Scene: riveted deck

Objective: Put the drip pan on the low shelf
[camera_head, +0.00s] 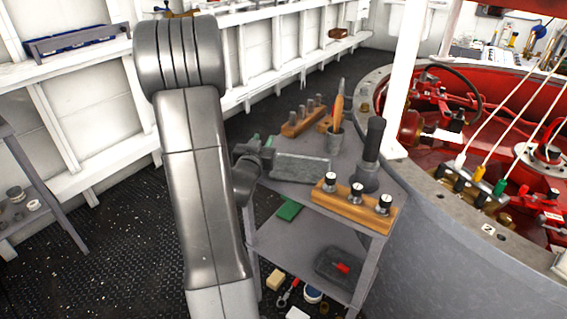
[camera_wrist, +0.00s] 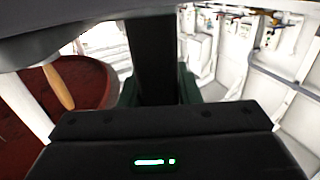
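The drip pan, which I take to be the shallow grey tray (camera_head: 302,167), is at the near left part of the cart's top in the head view. I cannot tell whether it rests there or is held just above. My gripper (camera_head: 265,153) is at the pan's left end, touching it or very close. Its fingers are too small and dark there to show whether they grip. In the wrist view a dark finger (camera_wrist: 152,60) fills the middle and hides what lies ahead. The low shelf (camera_head: 300,240) is below the cart's top.
The low shelf holds a black tray (camera_head: 338,268) at right and a green item (camera_head: 289,210) at the back left.

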